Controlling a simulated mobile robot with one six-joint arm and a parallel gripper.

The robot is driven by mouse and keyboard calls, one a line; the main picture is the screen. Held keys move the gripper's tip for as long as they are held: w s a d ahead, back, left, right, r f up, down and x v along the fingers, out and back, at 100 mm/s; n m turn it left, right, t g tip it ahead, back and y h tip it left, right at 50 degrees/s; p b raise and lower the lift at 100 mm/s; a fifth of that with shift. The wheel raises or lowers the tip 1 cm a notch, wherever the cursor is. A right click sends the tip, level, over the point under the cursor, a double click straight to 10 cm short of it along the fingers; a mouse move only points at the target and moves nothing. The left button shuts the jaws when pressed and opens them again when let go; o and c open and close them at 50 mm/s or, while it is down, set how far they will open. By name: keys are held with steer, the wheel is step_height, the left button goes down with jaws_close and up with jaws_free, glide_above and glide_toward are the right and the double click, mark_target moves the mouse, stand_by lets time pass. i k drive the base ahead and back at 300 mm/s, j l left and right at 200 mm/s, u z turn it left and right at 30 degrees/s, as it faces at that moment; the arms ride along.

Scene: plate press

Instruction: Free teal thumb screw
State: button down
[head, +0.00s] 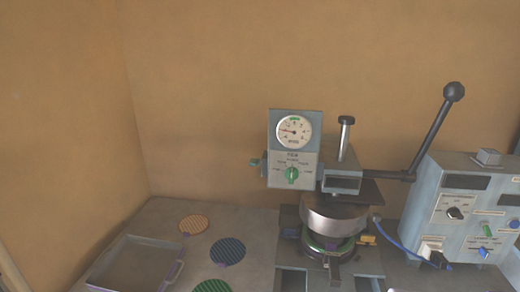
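The press (336,215) stands right of centre in the head view, with a round metal head above a green-rimmed ring (330,247). A small teal-green piece (256,162) sticks out from the left side of the press's gauge box (292,170). It looks like the teal thumb screw, but it is too small to make out its shape or how far it is turned in. Another small greenish piece (290,232) sits at the left of the ring, and a yellow one (367,239) at its right. My gripper is not in view.
A long lever with a black ball (454,92) rises at the right. A control box (465,210) with a blue cable stands beside the press. An open tray (135,262) and several coloured discs (228,251) lie on the table at left.

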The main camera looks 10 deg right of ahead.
mark_target(255, 162)
steer(key=i+j+z, duration=0.2)
steer(key=j, duration=0.25)
steer(key=j+z, duration=0.15)
steer(key=j, duration=0.25)
steer(key=i+j+z, duration=0.2)
steer(key=j, duration=0.25)
steer(key=k, duration=0.05)
